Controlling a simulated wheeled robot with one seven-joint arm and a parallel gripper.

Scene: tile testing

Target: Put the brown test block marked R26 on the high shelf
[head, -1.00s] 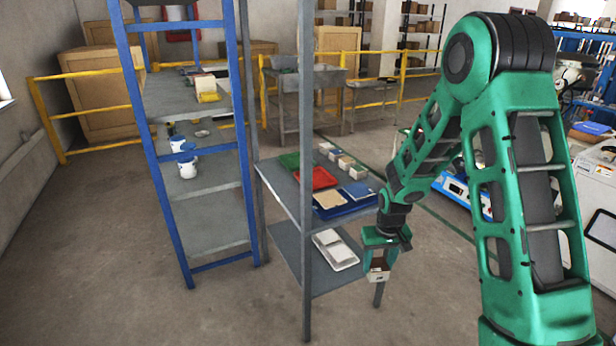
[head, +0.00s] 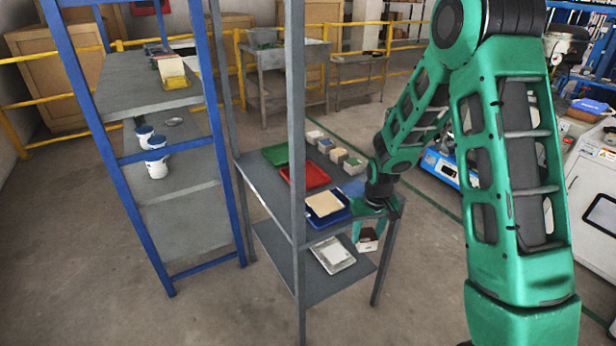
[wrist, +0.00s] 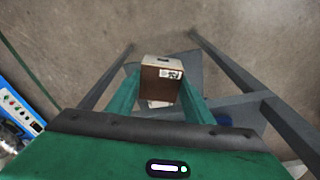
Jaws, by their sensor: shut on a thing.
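My gripper (head: 368,234) is shut on a brown block (head: 367,244) with a pale top. It hangs in front of the right end of the grey rack, beside its lower level. In the wrist view the block (wrist: 161,84) sits between the two green fingers. A white label with dark marks is on its brown face, too small to read surely. The blue-framed rack stands at left. Its upper shelf (head: 125,95) carries a yellow and white item (head: 173,72) and darker pieces behind, with bare surface in front.
The grey rack's upper level (head: 262,190) holds green, red (head: 305,176) and blue trays and several small blocks. White tiles (head: 332,254) lie below. White tubs (head: 156,164) stand on the blue rack's middle shelf. Floor in front is open.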

